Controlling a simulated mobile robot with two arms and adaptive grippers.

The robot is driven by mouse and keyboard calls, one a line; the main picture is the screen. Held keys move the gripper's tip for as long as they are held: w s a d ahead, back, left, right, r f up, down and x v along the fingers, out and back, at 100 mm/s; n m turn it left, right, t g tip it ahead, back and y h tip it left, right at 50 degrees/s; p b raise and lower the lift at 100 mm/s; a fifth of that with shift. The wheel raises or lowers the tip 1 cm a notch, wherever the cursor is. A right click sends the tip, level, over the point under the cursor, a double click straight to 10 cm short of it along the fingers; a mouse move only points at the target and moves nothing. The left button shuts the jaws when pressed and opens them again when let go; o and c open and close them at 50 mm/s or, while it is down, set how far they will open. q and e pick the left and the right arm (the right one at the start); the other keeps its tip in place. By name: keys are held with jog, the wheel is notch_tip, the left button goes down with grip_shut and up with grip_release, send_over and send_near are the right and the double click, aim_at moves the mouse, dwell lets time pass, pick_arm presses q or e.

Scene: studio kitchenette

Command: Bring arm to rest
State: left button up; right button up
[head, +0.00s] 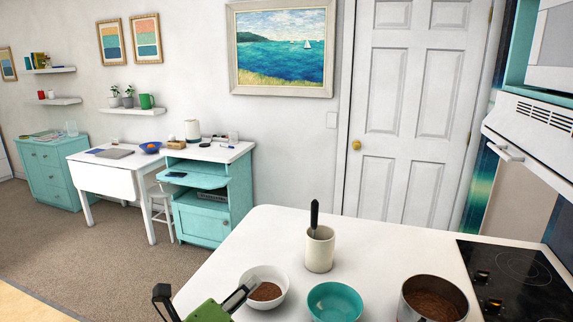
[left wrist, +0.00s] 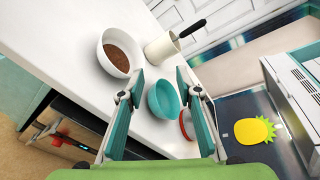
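My left gripper (head: 208,289) shows at the bottom of the head view, green with dark fingers. It is open, its two fingers apart in the left wrist view (left wrist: 160,73) with nothing held between them. It is beside the white bowl of brown contents (head: 267,290), at the near left edge of the white counter (head: 235,240). I cannot tell whether a finger touches the bowl. The bowl also shows in the left wrist view (left wrist: 117,53), left of the fingers. My right gripper is in neither view.
A teal bowl (head: 335,303), a cream crock (head: 320,252) with a dark-handled utensil and a pot with brown contents (head: 433,300) stand on the counter. A black cooktop (head: 512,280) is at right. A yellow pineapple-shaped item (left wrist: 253,132) lies on dark surface. Open floor (head: 110,255) is left.

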pick_arm(q)
jog(key=s+a+f+n+g+y, duration=0.2)
jog(key=s+a+f+n+g, duration=0.1)
jog(key=s+f+n, duration=0.4)
jog(key=s+a+f+n+g+y, duration=0.25)
jog(key=s+f+n, duration=0.25)
jog(key=f+n, duration=0.45)
jog(key=s+a+f+n+g, duration=0.25)
jog(key=s+f+n, duration=0.25)
jog(key=s, duration=0.3)
jog(key=s+a+f+n+g, duration=0.25)
jog(key=s+f+n, duration=0.2)
jog(key=s, duration=0.35)
jog(key=s+a+f+g, duration=0.1)
jog(key=s+f, duration=0.1)
jog(key=f, duration=1.2)
jog(key=s+f, duration=0.2)
jog(key=f, duration=1.2)
jog(key=s+a+f+g+y, duration=0.1)
jog(key=s+a+f, duration=0.2)
jog(key=s+f, duration=1.1)
jog(key=shift+s+f, duration=0.2)
jog(key=shift+s, duration=0.75)
jog(key=shift+g, duration=0.25)
